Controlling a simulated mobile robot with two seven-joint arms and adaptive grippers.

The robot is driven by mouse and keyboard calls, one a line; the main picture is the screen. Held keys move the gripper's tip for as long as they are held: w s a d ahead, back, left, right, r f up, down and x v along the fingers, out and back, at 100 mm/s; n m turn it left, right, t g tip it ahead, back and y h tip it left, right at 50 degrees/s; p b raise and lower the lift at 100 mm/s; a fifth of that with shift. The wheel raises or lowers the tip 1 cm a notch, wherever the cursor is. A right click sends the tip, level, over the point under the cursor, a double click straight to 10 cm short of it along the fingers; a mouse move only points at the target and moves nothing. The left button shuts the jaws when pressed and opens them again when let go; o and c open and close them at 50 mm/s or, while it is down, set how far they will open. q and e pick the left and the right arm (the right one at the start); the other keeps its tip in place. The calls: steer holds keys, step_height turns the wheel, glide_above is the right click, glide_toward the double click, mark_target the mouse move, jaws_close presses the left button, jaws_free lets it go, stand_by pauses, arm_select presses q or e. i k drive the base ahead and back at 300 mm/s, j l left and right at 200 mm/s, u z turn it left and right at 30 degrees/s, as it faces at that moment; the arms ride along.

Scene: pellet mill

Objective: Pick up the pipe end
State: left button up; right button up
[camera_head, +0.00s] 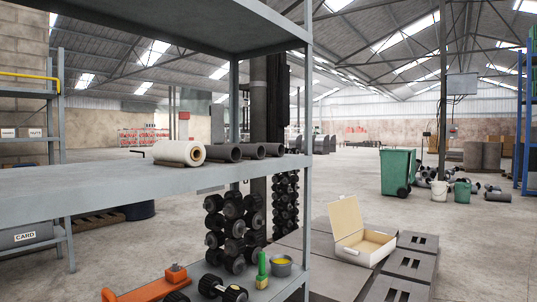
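Several short dark grey cylinders that look like pipe ends lie on their sides in a row on the grey metal shelf (95,192). The nearest dark cylinder (223,153) lies right beside a larger cream roll (178,153). Another dark cylinder (252,151) and a smaller-looking one (273,149) follow to the right. I cannot tell which of them is the task's pipe end. Neither of my grippers is in view.
An upper shelf (200,22) hangs over the row. Below are dumbbells (222,288), an orange tool (150,290), a green brush (262,270) and a grey bowl (281,266). An open cream box (362,240) sits on dark blocks at right. The shelf's left part is bare.

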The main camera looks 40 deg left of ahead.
mark_target(228, 153)
steer(key=i+j+z, duration=0.1)
steer(key=i+z, duration=0.35)
steer(key=i, duration=1.2)
steer(key=i+u, duration=0.35)
steer(key=i+l+u, duration=0.1)
steer(key=u, duration=0.3)
steer(key=i+l+u, duration=0.2)
steer(key=i+u, duration=0.15)
